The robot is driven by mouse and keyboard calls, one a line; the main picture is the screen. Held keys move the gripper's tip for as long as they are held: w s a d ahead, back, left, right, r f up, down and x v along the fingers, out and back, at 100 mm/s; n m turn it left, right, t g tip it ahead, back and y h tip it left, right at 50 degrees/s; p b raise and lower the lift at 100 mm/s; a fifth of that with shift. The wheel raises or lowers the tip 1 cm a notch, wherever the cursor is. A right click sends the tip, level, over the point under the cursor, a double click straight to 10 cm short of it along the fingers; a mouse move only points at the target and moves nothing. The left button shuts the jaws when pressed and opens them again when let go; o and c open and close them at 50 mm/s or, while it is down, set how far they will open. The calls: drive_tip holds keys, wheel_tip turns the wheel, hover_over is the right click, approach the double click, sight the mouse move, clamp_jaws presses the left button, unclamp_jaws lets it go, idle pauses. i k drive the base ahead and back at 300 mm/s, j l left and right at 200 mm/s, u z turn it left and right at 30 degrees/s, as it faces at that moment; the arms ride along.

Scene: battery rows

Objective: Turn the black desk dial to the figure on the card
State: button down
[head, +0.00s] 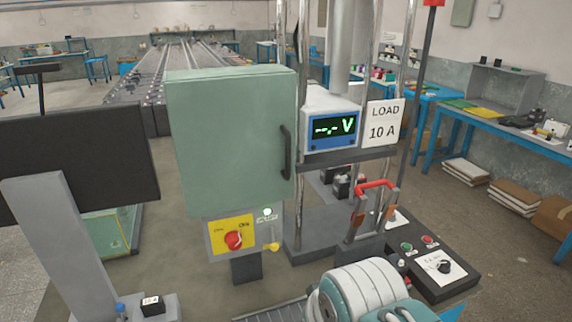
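The black dial (444,267) sits on a white plate (426,260) on the low dark desk (462,284) at the lower right. The plate's markings are too small to read, and I cannot tell which figure the dial points to. The white card (383,123) reads "LOAD 10 A" and stands right of a meter (332,128) showing "--,- V". My gripper is not in view. A rounded white and teal body, which looks like part of my own arm, fills the bottom centre, left of the desk.
Green and red buttons (428,240) sit behind the dial. A red-handled switch (376,185) rises behind the desk. A green cabinet (228,140) with a red knob on a yellow plate (232,238) stands at centre left. Floor right of the desk looks clear.

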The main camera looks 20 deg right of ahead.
sight(443, 267)
drive_tip(key=k+l+z, duration=0.1)
drive_tip(key=l+z, duration=0.2)
drive_tip(key=k+l+z, duration=0.1)
drive_tip(key=l+z, duration=0.55)
drive_tip(key=k, duration=0.05)
